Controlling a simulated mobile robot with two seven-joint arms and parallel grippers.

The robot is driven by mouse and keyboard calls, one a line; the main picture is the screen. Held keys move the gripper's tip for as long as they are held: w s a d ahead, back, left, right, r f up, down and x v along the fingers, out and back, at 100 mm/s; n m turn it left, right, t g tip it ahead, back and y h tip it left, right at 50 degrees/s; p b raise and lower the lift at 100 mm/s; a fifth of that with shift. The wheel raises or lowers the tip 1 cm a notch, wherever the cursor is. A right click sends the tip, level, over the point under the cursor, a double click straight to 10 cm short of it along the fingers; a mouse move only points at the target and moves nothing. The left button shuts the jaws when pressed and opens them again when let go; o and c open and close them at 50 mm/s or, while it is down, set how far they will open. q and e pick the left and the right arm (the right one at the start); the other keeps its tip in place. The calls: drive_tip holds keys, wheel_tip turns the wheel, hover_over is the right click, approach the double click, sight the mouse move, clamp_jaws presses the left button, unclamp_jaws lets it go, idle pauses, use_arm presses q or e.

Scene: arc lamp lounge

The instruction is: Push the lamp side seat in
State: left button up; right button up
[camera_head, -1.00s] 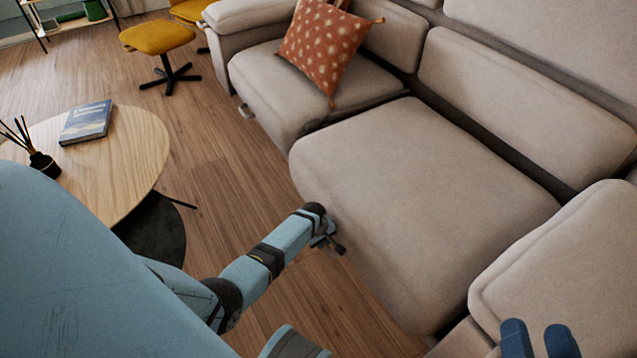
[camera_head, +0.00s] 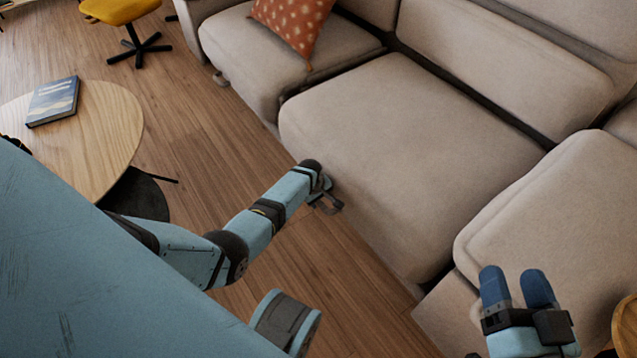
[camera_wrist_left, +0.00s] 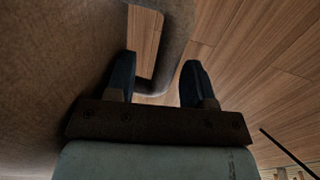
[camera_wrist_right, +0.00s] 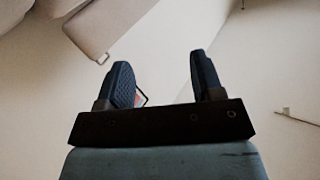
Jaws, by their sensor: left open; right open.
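The beige sofa seat (camera_head: 400,150) at the middle of the head view stands between two other seats, with a dark gap along its backrest. I cannot tell which seat is lamp side; no lamp shows. My left gripper (camera_head: 324,200) is at this seat's front face. Contact is unclear. My right gripper (camera_head: 516,284) is open and empty, in front of the right seat (camera_head: 560,210); its fingers also show in the right wrist view (camera_wrist_right: 158,82).
A round wooden table (camera_head: 110,130) with a book (camera_head: 53,101) stands at left. A yellow stool (camera_head: 122,10) is behind it. The left seat (camera_head: 290,70) bears an orange cushion (camera_head: 298,22). Wooden floor (camera_head: 215,140) is clear between table and sofa. A wooden edge (camera_head: 626,325) shows lower right.

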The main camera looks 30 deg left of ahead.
use_arm(q)
drive_tip(key=shift+r+p, duration=0.3)
drive_tip(key=shift+r, duration=0.15)
use_arm(e)
wheel_tip(320, 180, up, 7)
drive_tip(key=t+p, duration=0.3)
drive_tip(key=p, duration=0.2)
use_arm(q)
wheel_tip(320, 180, up, 13)
drive_tip(key=s+a+p, duration=0.1)
drive_tip(key=s+p, duration=0.1)
drive_tip(key=shift+s+f, duration=0.2)
drive_tip(key=shift+s, duration=0.05)
use_arm(e)
drive_tip(key=f, duration=0.1)
drive_tip(key=d+f+g+h, duration=0.1)
drive_tip(key=f, duration=0.1)
drive_tip(key=d+f+g+h, duration=0.1)
drive_tip(key=shift+d+f+m, duration=0.1)
drive_tip(key=shift+f+m, duration=0.05)
drive_tip(key=shift+m, duration=0.25)
use_arm(q)
drive_tip(key=shift+s, duration=0.1)
use_arm(e)
drive_tip(key=shift+s, duration=0.1)
